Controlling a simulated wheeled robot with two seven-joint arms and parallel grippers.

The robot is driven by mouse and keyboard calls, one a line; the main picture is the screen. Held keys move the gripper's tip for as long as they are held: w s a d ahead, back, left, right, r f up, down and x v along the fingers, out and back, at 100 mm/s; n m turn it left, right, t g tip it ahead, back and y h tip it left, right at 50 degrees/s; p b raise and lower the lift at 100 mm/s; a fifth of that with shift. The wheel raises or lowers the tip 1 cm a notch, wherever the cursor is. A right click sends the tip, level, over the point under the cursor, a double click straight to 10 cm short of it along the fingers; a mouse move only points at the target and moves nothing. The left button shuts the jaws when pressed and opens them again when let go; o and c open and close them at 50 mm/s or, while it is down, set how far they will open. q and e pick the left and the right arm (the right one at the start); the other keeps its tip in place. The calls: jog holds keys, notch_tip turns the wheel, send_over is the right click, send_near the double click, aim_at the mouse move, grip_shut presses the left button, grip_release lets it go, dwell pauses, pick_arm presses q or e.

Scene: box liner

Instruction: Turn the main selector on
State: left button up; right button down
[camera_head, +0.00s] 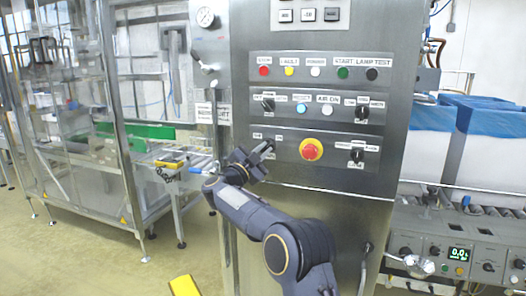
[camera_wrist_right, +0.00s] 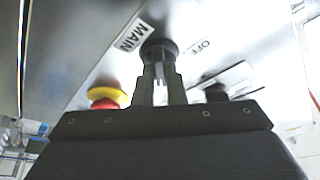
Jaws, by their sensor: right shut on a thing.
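The main selector (camera_wrist_right: 158,47) is a black rotary knob on the steel control panel, next to white labels reading MAIN and OFF in the right wrist view. In the head view it sits at the left of the lowest control row, largely hidden by my right gripper (camera_head: 263,150). My right gripper's two fingers (camera_wrist_right: 158,80) are shut on the knob, one on each side. The knob's exact pointing direction is hard to tell. My left gripper is not in view.
A red emergency stop (camera_head: 311,150) on a yellow ring is just right of the selector. Another black selector (camera_head: 356,155) is farther right. Buttons and lamps fill the rows above.

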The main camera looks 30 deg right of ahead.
jog(key=shift+f+m, duration=0.1)
jog(key=shift+m, duration=0.2)
jog(key=c, duration=1.5)
grip_release()
jog(key=b+v, duration=0.1)
jog(key=v, duration=0.6)
jog(key=shift+s+a, duration=0.1)
jog(key=shift+a, duration=0.3)
